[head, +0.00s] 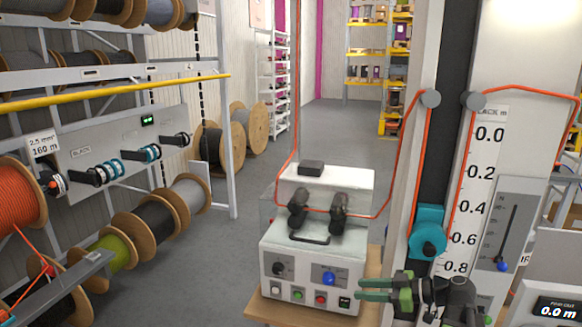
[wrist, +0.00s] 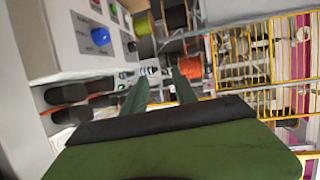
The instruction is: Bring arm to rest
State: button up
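My arm's gripper (head: 359,290) is at the lower right of the head view, with its green fingers pointing left. The fingers lie beside the right side of the white control box (head: 312,262), near its front face. I cannot tell whether they touch the box. In the wrist view the two fingers of my gripper (wrist: 160,80) stand apart with nothing between them. The box's blue knob (head: 328,278) also shows at the upper left of the wrist view (wrist: 100,36).
An orange cable (head: 386,190) runs over pulleys to the box. A teal wheel (head: 428,240) hangs on the dark column above my gripper. A scale board (head: 488,190) and a readout (head: 555,308) stand at right. Reel racks (head: 110,85) line the left. The aisle floor (head: 335,130) is clear.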

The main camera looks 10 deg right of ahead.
jog(key=s+a+f+m+g+h, duration=0.1)
jog(key=s+a+f+g+h, duration=0.2)
jog(key=a+f, duration=0.5)
jog(key=s+a+f+m+g+h, duration=0.1)
jog(key=a+f+g+h, duration=0.3)
jog(key=a, duration=0.8)
jog(key=s+d+f+m+h, duration=0.1)
jog(key=d+f+m+h, duration=0.3)
jog(key=d+m, duration=0.5)
jog(key=shift+s+f+m+h, duration=0.2)
jog(key=shift+f+m+h, duration=0.05)
jog(key=shift+m+h, duration=0.35)
jog(key=shift+d, duration=0.15)
